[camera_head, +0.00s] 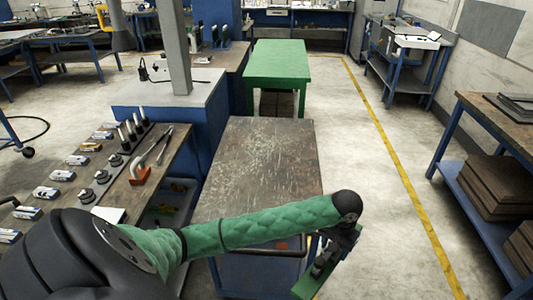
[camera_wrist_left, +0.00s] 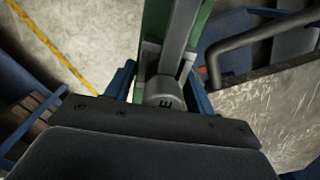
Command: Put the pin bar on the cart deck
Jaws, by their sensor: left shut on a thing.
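The cart deck (camera_head: 262,165) is a worn brown top in the middle of the head view. Its near corner and dark push handle also show at the right of the left wrist view (camera_wrist_left: 290,105). My left arm reaches across the deck's near end. My left gripper (camera_head: 326,262) is past the deck's near right corner, shut on a green bar, which I take as the pin bar (camera_head: 308,284). In the left wrist view the bar (camera_wrist_left: 153,35) has a grey strip and a grey round piece marked "E" between the blue fingers. The bar is beside the deck, apart from it. My right gripper is out of view.
A workbench (camera_head: 150,190) at left holds several small parts, upright dark pins and an orange-handled tool. A green table (camera_head: 278,62) stands beyond the cart. A shelf bench (camera_head: 500,125) is at right. The deck looks bare; the floor right of it is open.

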